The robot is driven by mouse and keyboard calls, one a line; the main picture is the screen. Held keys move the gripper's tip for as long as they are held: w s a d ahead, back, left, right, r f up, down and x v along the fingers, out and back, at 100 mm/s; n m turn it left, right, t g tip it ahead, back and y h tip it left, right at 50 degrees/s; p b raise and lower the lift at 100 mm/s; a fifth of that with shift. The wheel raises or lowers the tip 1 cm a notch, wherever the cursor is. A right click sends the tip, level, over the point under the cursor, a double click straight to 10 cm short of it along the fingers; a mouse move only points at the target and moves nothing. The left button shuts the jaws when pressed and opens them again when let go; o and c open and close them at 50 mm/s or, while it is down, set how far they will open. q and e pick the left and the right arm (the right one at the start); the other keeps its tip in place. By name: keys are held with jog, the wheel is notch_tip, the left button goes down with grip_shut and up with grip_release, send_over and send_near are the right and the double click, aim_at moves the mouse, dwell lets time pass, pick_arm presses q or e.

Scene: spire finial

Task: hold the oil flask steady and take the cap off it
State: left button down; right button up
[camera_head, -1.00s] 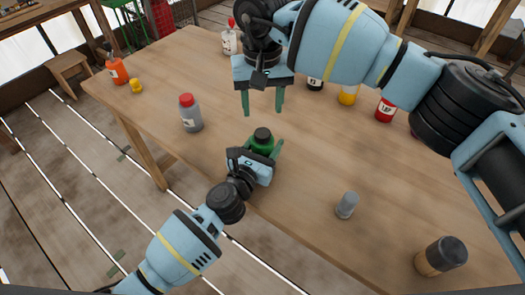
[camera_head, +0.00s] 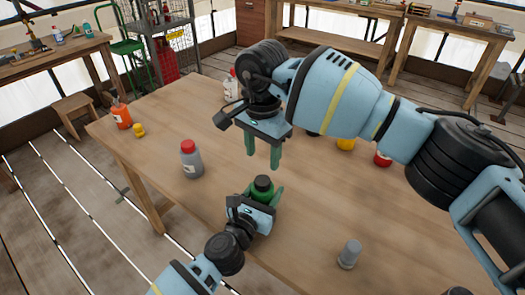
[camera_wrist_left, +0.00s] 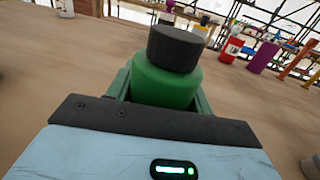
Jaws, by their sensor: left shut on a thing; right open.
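The oil flask is a green bottle (camera_head: 261,198) with a black cap (camera_head: 262,183), upright near the table's front edge. My left gripper (camera_head: 263,194) is shut around its body from the near side. The left wrist view shows the green body (camera_wrist_left: 167,86) between the fingers and the black cap (camera_wrist_left: 176,48) seated on top, clear of them. My right gripper (camera_head: 262,158) is open and empty, fingers pointing down, above the cap and apart from it. The flask's lower part is hidden behind my left gripper.
A grey bottle with a red lid (camera_head: 190,159) stands left of the flask. A small grey cylinder (camera_head: 349,254) stands to the right. An orange bottle (camera_head: 121,114) and a yellow item (camera_head: 138,130) sit at the far left. More bottles stand behind my right arm.

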jog(key=m, duration=0.4)
jog(key=shift+m, duration=0.4)
jog(key=m, duration=1)
jog(key=shift+m, duration=0.4)
jog(key=m, duration=0.4)
jog(key=shift+m, duration=0.3)
jog(key=m, duration=0.4)
jog(key=shift+m, duration=0.3)
jog(key=m, duration=0.4)
jog(key=shift+m, duration=0.3)
jog(key=m, duration=0.4)
jog(key=shift+m, duration=0.3)
jog(key=m, duration=0.5)
jog(key=shift+m, duration=0.3)
